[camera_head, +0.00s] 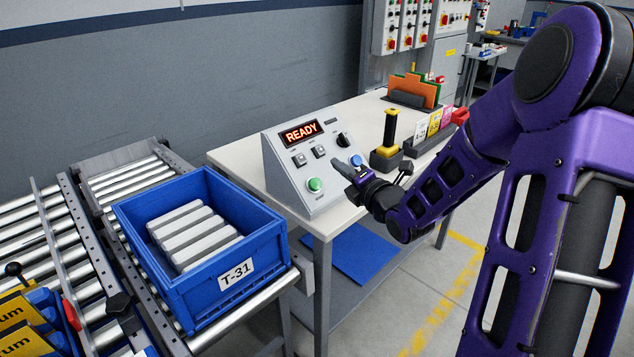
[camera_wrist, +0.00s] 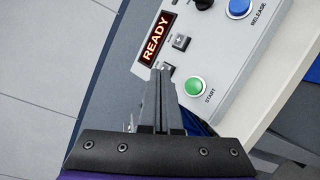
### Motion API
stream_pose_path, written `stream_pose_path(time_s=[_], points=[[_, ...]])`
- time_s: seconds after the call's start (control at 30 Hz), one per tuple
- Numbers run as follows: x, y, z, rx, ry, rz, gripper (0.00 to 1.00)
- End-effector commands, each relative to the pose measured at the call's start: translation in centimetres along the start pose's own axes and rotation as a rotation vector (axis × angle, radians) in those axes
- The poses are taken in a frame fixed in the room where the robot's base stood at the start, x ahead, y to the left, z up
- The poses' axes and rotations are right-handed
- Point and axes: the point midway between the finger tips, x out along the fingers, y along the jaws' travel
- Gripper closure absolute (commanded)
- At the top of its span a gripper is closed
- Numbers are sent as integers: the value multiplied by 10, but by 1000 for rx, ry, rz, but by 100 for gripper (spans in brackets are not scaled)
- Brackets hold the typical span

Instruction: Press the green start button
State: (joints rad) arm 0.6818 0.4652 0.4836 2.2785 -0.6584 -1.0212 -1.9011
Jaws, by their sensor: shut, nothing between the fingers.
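The green start button (camera_head: 315,185) is at the lower left of the sloped face of a grey control box (camera_head: 300,165) on a white table. In the wrist view the green button (camera_wrist: 194,86) carries the label START and lies just right of my fingertips. My gripper (camera_head: 342,166) is shut and empty, in front of the box's right part. In the wrist view my gripper (camera_wrist: 160,75) points toward the panel, its tips near a small square button. The green button is uncovered in both views. I cannot tell how far the tips are from the panel.
A lit READY display (camera_head: 301,132) and a black knob (camera_head: 343,140) are on the panel. A blue button (camera_wrist: 239,8) marked RELEASE is there too. A blue crate (camera_head: 225,270) stands left on rollers. A yellow-black upright object (camera_head: 390,130) stands right of the box.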

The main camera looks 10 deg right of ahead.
Motion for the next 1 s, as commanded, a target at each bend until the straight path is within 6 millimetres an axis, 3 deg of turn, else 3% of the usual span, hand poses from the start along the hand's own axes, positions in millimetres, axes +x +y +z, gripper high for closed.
stream_pose_path(time_s=[0.2,0.63,1.0], points=[[-16,-6,-1,-53,-23,23,100],[-18,-5,-1,-67,-26,30,100],[4,-24,-17,-63,-25,30,100]])
